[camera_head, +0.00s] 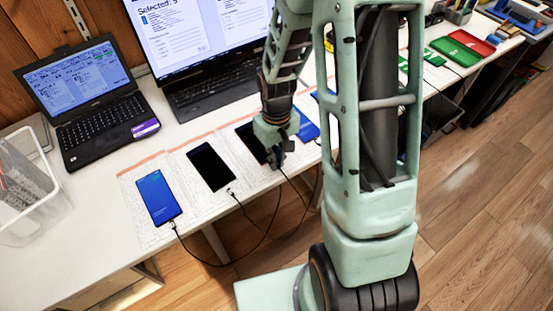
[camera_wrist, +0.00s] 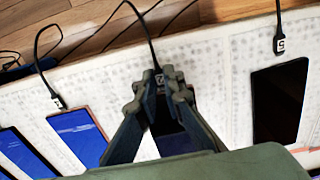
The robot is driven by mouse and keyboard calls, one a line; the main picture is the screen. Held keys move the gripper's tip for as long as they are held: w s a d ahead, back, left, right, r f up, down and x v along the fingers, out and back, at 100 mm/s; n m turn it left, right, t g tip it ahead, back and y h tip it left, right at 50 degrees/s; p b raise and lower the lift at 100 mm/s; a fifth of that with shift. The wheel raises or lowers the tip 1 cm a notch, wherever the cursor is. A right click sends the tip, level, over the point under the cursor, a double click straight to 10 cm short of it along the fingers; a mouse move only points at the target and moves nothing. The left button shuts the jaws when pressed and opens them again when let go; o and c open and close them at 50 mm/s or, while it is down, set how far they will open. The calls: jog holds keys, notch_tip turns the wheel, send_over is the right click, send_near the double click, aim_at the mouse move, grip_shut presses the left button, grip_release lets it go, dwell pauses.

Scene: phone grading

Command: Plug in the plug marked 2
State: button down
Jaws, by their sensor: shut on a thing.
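My gripper (camera_wrist: 168,88) is shut on a dark plug (camera_wrist: 160,81) with a small white label, whose mark I cannot read clearly. Its cable runs up and away in the wrist view. A dark phone (camera_wrist: 174,142) lies just beyond the plug, partly hidden by my fingers; I cannot tell whether plug and phone touch. In the head view my gripper (camera_head: 278,155) is low over the front edge of this phone (camera_head: 249,137). Another labelled plug (camera_wrist: 279,45) lies at the end of a black phone (camera_wrist: 280,100), slightly apart from it.
A lit blue phone (camera_head: 158,198) and the black phone (camera_head: 210,167) lie left of my gripper on the white table (camera_head: 95,240). Another blue-screened phone (camera_wrist: 78,135) has a plug (camera_wrist: 57,101) near its end. Loose cables hang over the front edge. A laptop (camera_head: 90,100) stands behind.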

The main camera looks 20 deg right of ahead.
jog(key=c, duration=2)
grip_release()
jog(key=shift+o, duration=0.2)
jog(key=shift+s+d+r+p, duration=0.1)
jog(key=shift+s+r+p, duration=0.15)
jog(key=shift+r+p, duration=0.9)
jog(key=shift+s+d+r+p, duration=0.1)
jog(key=shift+s+r+p, duration=0.1)
jog(key=shift+r+p, duration=0.9)
jog(key=shift+r+b, duration=0.25)
jog(key=shift+b, duration=0.1)
